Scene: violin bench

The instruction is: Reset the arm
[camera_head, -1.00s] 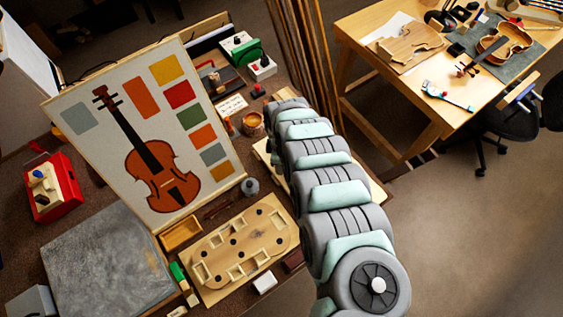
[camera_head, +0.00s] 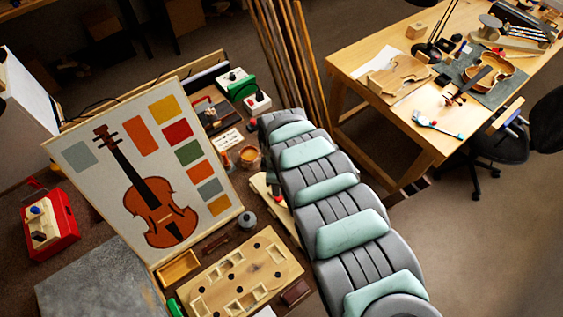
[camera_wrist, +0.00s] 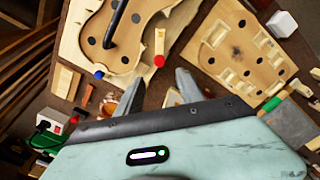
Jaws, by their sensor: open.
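My gripper (camera_wrist: 160,95) shows in the wrist view with its two grey fingers spread apart and nothing between them. It is over the bench, with a violin-shaped wooden piece (camera_wrist: 130,30) beyond the fingertips. A small wooden tool with a red end (camera_wrist: 159,45) lies near that piece, just ahead of the fingers. In the head view my arm runs from the lower right up to the bench, and my gripper is hidden behind it.
A violin color chart (camera_head: 150,165) stands tilted on the bench. A wooden board with slots (camera_head: 240,280) lies in front of it. A red box (camera_head: 48,225) sits at left. Tall wooden strips (camera_head: 285,60) stand behind my arm. Another table (camera_head: 385,120) is at right.

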